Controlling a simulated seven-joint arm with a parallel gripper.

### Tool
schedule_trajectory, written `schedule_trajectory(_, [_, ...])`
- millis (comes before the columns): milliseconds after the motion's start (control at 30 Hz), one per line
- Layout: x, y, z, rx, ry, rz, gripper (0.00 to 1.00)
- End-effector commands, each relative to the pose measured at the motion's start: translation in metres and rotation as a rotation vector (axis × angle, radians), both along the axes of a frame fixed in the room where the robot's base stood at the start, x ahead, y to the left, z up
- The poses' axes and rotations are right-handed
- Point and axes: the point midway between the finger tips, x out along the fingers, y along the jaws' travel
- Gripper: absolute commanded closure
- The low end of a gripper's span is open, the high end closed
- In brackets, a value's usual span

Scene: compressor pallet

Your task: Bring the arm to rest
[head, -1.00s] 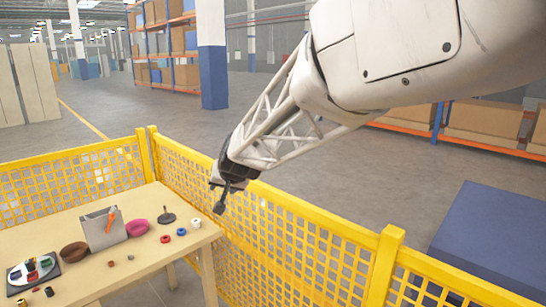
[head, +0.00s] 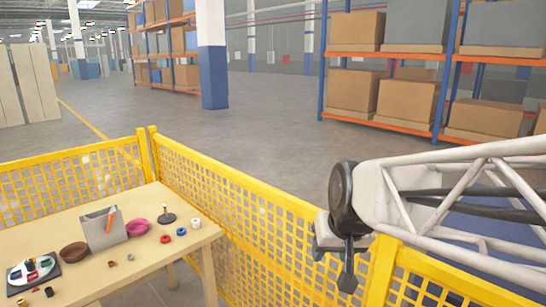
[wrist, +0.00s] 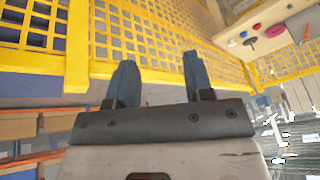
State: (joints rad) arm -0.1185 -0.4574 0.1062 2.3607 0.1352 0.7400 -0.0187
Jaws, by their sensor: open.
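My gripper (head: 348,265) is at the lower right of the head view, in front of the yellow mesh fence and to the right of the table. In the wrist view my gripper (wrist: 158,82) shows two dark fingers spread apart with nothing between them. The fingers point toward the yellow fence. The arm's white lattice link runs from the gripper to the right edge of the head view.
A yellow mesh fence (head: 250,212) runs behind and close to the gripper. A wooden table (head: 190,248) at the lower left holds a grey bin (head: 104,230), a brown bowl (head: 74,252), a pink bowl (head: 138,227) and small parts. Shelves with boxes stand far behind.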

Motion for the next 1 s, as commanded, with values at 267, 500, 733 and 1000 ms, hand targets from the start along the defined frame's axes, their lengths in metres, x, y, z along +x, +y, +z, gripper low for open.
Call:
schedule_trajectory(267, [-0.082, -0.047, -0.021, -0.075, 0.09, -0.053, 0.53])
schedule_trajectory(500, [-0.126, -0.068, -0.035, -0.117, 0.143, -0.084, 0.53])
schedule_trajectory(733, [-0.135, -0.071, -0.039, -0.125, 0.156, -0.091, 0.53])
schedule_trajectory(1000, [-0.134, -0.071, -0.038, -0.126, 0.155, -0.09, 0.53])
